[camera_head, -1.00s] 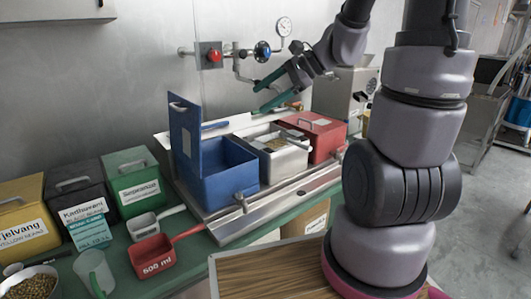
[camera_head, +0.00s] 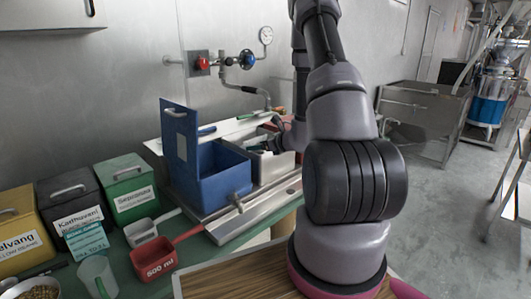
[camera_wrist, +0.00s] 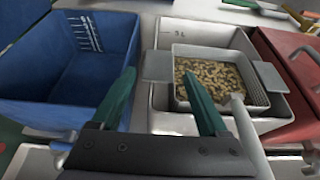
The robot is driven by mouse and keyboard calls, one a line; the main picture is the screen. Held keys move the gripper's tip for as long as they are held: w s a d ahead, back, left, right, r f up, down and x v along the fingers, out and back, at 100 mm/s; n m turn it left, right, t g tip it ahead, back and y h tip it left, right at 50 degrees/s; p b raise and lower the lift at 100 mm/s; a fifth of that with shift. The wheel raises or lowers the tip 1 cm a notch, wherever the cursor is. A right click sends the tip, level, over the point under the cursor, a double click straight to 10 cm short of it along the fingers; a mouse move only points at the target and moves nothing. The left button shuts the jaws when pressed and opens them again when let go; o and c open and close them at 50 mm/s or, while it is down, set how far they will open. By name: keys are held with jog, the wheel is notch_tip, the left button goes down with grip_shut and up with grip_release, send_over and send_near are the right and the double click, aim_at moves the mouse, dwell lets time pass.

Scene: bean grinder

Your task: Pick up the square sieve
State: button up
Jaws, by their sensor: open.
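The square sieve (camera_wrist: 258,82) is a grey metal frame holding beans (camera_wrist: 210,78). It sits inside the light grey bin (camera_wrist: 170,124), with a flat grey tab (camera_wrist: 157,66) on its left and another on its right. My gripper (camera_wrist: 158,76) is open and empty, its two green fingers spread. In the wrist view the left tab shows between the fingertips; I cannot tell how far below them it is. In the head view my gripper (camera_head: 272,140) is over the grey bin (camera_head: 268,166), and my arm hides much of the sieve.
An open blue bin (camera_head: 222,187) stands left of the grey one, its lid (camera_head: 181,145) upright. A red bin (camera_wrist: 298,72) is close on the right. A pale handle (camera_wrist: 250,140) rises at the grey bin's front. Scoops, including a red one (camera_head: 155,257), lie at left.

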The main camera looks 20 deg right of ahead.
jog(key=shift+x, duration=3.55)
grip_shut()
